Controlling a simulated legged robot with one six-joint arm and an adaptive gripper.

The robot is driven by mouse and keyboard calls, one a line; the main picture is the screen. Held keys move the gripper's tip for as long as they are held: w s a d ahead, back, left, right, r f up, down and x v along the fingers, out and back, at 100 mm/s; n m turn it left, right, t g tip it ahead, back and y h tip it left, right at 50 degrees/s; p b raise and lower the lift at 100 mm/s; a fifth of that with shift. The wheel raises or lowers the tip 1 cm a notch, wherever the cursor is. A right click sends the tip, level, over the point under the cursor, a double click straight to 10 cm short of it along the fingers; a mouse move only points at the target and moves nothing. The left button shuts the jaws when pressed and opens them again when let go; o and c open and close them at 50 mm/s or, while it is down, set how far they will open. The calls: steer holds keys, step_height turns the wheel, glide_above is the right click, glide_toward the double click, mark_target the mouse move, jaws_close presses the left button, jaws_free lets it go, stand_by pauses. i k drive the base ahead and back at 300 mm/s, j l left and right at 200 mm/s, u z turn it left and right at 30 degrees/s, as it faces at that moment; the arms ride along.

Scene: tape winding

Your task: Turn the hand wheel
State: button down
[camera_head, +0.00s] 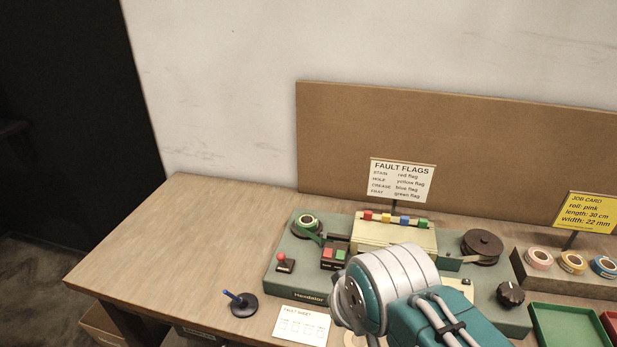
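A green tape-winding machine (310,283) stands on the wooden table. A dark brown disc (482,245) sits at its right rear, and a black ridged knob (511,293) at its right front. I cannot tell for sure which part is the hand wheel. A roll of green tape (306,222) is at the left rear. My teal and white arm reaches in from the bottom right and covers the machine's middle and front. My gripper is not visible; a pale round edge shows at the bottom beside the arm, and I cannot tell what it is.
A blue stick in a black round base (243,307) and a fault sheet (301,324) lie in front of the machine. A tape rack (550,278) and a green tray (538,310) are at right. The table's left part is clear.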

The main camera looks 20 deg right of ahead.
mark_target(510, 294)
steer(key=j+z, duration=0.15)
steer(key=z, duration=0.2)
steer(key=k+z, duration=0.1)
steer(key=z, duration=0.25)
steer(key=k+j+z, duration=0.1)
steer(key=z, duration=0.3)
